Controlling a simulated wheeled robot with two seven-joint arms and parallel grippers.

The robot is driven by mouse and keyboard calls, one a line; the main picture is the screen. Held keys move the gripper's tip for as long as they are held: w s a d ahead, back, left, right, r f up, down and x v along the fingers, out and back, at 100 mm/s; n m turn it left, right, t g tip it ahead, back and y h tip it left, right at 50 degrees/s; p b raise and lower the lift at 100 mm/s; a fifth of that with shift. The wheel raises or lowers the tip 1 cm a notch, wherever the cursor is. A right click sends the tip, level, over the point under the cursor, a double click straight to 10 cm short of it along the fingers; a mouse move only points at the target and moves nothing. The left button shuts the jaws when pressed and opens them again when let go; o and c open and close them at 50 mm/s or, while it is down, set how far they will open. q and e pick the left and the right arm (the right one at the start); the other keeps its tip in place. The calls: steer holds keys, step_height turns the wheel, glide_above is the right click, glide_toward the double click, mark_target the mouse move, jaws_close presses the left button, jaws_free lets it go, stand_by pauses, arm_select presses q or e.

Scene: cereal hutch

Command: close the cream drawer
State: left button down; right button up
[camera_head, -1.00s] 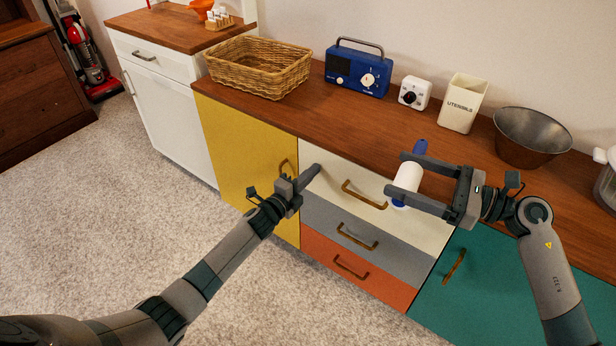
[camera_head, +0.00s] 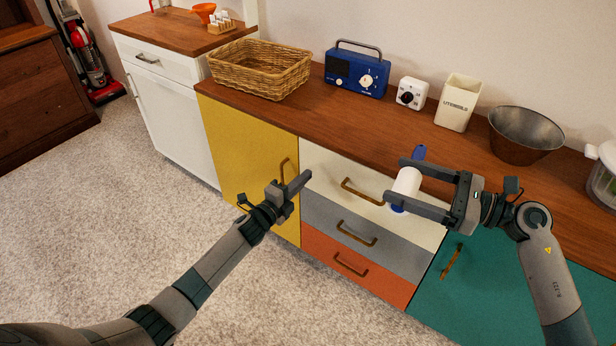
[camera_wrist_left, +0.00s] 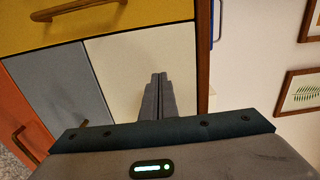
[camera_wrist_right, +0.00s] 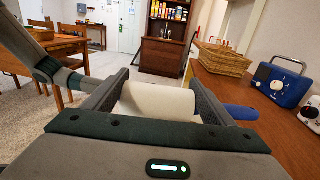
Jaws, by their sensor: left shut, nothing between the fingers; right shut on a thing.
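The cream drawer (camera_head: 325,168) is the top one of a stack in the cabinet, with a brass handle (camera_head: 362,192). Its front looks flush with the cabinet. My left gripper (camera_head: 308,174) is shut and empty, its fingertips in front of the drawer's left end, beside the yellow door. In the left wrist view the cream front (camera_wrist_left: 118,72) lies just beyond the closed fingers (camera_wrist_left: 158,78); I cannot tell if they touch. My right gripper (camera_head: 395,178) is shut on a white roller with blue ends (camera_head: 407,183), held in front of the drawer's right part. The roller also shows in the right wrist view (camera_wrist_right: 157,100).
Below are a grey drawer (camera_head: 320,215) and an orange drawer (camera_head: 320,249). A yellow door (camera_head: 240,150) is left, a teal door (camera_head: 500,290) right. The counter holds a wicker basket (camera_head: 260,70), blue radio (camera_head: 356,75), white timer (camera_head: 412,92), utensils holder (camera_head: 457,103) and metal bowl (camera_head: 525,135).

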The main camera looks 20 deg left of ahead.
steer(key=shift+r, duration=0.1)
steer(key=shift+w, duration=0.15)
steer(key=shift+f, duration=0.3)
arm_select(q)
steer(key=v, duration=0.9)
steer(key=shift+s+a, duration=0.15)
steer(key=shift+s, duration=0.05)
